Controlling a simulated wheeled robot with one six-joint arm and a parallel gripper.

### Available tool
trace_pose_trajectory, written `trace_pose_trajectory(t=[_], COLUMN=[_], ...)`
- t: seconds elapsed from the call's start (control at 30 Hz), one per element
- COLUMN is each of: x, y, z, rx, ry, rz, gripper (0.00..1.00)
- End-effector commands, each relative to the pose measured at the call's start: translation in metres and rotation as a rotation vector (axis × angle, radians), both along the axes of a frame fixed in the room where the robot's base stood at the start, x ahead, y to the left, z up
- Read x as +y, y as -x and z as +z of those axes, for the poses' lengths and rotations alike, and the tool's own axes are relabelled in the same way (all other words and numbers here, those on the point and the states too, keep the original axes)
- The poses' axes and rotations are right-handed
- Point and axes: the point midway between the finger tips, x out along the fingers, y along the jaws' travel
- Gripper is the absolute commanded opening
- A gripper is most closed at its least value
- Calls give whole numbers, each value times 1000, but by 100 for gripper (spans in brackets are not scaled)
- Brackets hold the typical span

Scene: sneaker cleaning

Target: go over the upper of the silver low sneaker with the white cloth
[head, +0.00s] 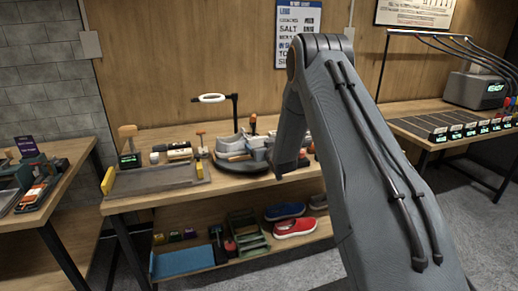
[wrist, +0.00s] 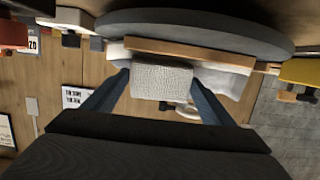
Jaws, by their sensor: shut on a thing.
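My gripper (wrist: 160,76) shows in the wrist view, its two blue-grey fingers shut on the white cloth (wrist: 162,88), a pale, woven, block-like pad. In the head view my arm hides the gripper and cloth. A pale silver-grey shape, which looks like the silver low sneaker (wrist: 236,84), lies just behind the cloth in the wrist view, partly hidden by it. Whether cloth and sneaker touch I cannot tell. In the head view a grey shape that seems to be the sneaker (head: 232,143) sits on a dark round stand (head: 240,168), partly crowded by other things.
A red shoe (head: 295,228) and a blue shoe (head: 284,211) lie on the shelf below. A light wooden bar (wrist: 185,52) crosses close to the cloth.

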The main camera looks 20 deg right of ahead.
Motion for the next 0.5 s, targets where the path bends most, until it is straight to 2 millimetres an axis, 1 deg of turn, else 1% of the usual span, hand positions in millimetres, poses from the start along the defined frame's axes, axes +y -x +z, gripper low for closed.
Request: trace_pose_trajectory(t=[0.17,0.5], x=[10,37], y=[0,1], z=[0,0], rx=[1,1], ry=[0,0], rz=[2,2], gripper=[60,60])
